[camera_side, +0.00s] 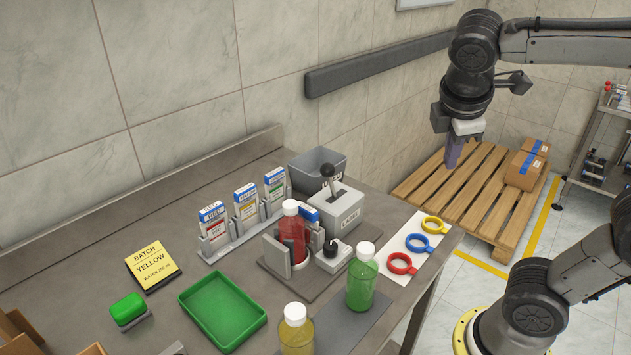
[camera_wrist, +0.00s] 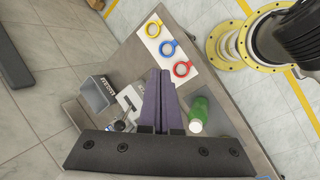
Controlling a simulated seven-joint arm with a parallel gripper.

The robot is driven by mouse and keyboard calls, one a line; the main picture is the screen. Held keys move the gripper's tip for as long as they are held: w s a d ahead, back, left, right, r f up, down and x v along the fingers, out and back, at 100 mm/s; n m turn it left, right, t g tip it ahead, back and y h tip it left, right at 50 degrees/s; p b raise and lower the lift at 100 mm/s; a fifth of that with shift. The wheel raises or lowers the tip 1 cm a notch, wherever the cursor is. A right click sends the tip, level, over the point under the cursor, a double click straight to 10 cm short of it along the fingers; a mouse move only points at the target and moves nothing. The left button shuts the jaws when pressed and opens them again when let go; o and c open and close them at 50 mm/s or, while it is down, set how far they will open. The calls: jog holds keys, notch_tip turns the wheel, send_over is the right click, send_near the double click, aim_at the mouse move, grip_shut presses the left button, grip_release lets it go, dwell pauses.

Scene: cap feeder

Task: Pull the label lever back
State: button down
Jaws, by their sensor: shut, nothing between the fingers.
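The label lever (camera_side: 328,172) is a short stick with a black knob. It rises from a slot in a grey box (camera_side: 346,214) marked with lettering that looks like "LABEL". My gripper (camera_side: 453,163) is shut and empty. It hangs in the air right of the lever and apart from it, with purple-grey fingers pointing down. In the wrist view the closed fingers (camera_wrist: 160,75) fill the middle.
A red bottle (camera_side: 292,232) stands in a fixture before the box, beside a black-knobbed white unit (camera_side: 335,257). A grey bin (camera_side: 318,168) stands behind. Green (camera_side: 361,280) and yellow (camera_side: 296,335) bottles stand in front. Coloured rings lie on a white sheet (camera_side: 428,260) at right.

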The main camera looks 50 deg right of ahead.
aim_at(328, 178)
jog(key=w+a+r+n+g+h, duration=0.1)
jog(key=w+a+n+h, duration=0.2)
jog(key=w, duration=0.5)
jog(key=w+a+n+h, duration=0.2)
jog(key=w+n+h, duration=0.15)
jog(key=w, duration=0.45)
jog(key=w+a+f+n+t+h, duration=0.1)
jog(key=w+a+f+n+h, duration=0.1)
jog(key=w+a+f+n, duration=0.3)
jog(key=w+a+f, duration=0.1)
jog(key=a+f, duration=0.3)
jog(key=a, duration=0.3)
jog(key=shift+f+t, duration=0.3)
jog(key=shift+f, duration=0.05)
jog(key=x, duration=1)
jog(key=shift+r, duration=0.1)
jog(key=shift+d+r, duration=0.1)
jog(key=shift+d, duration=0.05)
